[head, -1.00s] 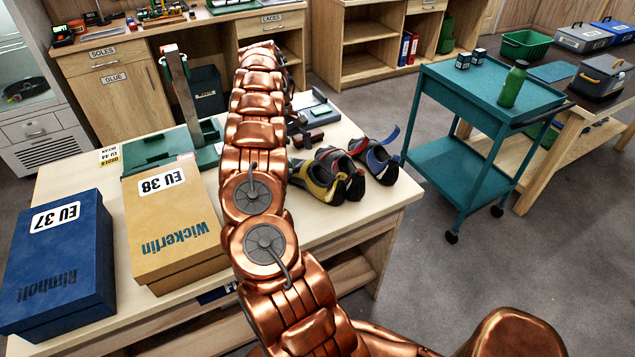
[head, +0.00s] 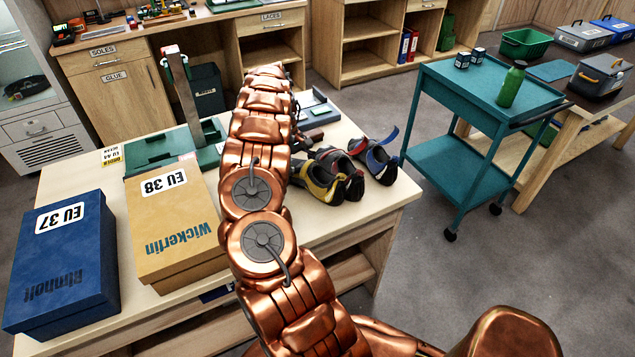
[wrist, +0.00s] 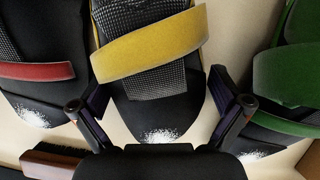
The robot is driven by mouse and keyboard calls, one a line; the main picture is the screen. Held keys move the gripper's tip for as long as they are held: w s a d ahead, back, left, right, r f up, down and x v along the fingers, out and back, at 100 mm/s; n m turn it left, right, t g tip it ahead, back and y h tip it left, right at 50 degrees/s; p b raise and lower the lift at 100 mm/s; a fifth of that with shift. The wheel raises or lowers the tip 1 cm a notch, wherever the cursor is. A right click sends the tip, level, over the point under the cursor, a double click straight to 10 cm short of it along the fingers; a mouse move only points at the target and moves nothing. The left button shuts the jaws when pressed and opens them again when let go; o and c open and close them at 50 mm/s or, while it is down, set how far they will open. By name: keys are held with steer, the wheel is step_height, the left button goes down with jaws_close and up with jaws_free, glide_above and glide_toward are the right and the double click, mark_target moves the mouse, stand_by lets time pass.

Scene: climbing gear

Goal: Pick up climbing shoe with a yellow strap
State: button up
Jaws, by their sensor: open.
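The climbing shoe with a yellow strap (wrist: 150,55) is in the middle of the wrist view, dark with a grey mesh upper and a white-speckled toe pointing toward my gripper. My gripper (wrist: 158,105) is open, with one finger on each side of the toe end. I cannot tell whether the fingers touch it. A shoe with a red strap (wrist: 37,72) lies close on the left and one with a green strap (wrist: 287,80) on the right.
A brown brush (wrist: 55,160) lies at the lower left of the wrist view. Several colourful shoes (head: 318,182) stand on the bench (head: 385,205). A blue box (head: 60,260) and a tan box (head: 172,225) stand left of my arm. A teal cart (head: 485,95) is at the right.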

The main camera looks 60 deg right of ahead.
steer(key=shift+c, duration=0.3)
steer(key=c, duration=1.2)
steer(key=shift+o, duration=0.2)
